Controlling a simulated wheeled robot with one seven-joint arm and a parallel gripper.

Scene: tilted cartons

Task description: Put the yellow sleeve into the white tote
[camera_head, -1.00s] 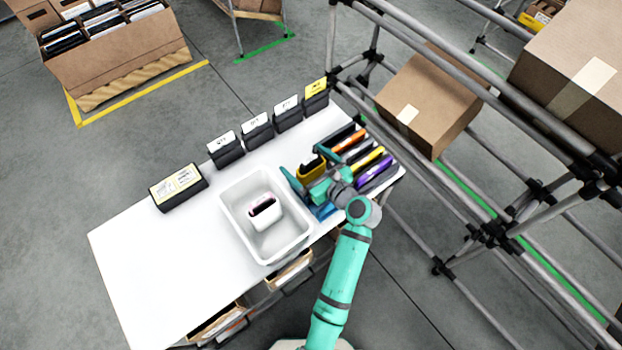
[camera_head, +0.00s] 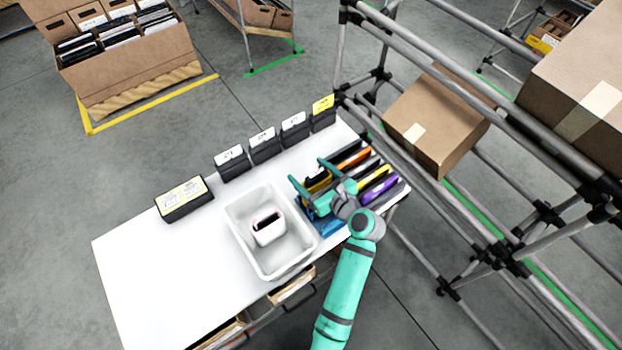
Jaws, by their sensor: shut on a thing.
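A yellow sleeve (camera_head: 317,182) with a dark part shows between the two fingers of my gripper (camera_head: 311,179), at the left end of the row of coloured sleeves. My gripper is shut on it; the fingers and wrist hide part of it. Whether its lower edge touches anything below is hidden. The white tote (camera_head: 238,240) stands on the table just left of my gripper. A whitish sleeve (camera_head: 268,232) with a pink edge and dark opening is inside the tote.
Beside my gripper are an orange-edged sleeve (camera_head: 353,159), a second yellow-edged one (camera_head: 376,178), a purple one (camera_head: 381,193) and a blue item (camera_head: 326,226). Labelled black boxes (camera_head: 265,147) line the back edge. A pipe rack with cartons (camera_head: 432,118) stands right. The table's left (camera_head: 150,270) is clear.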

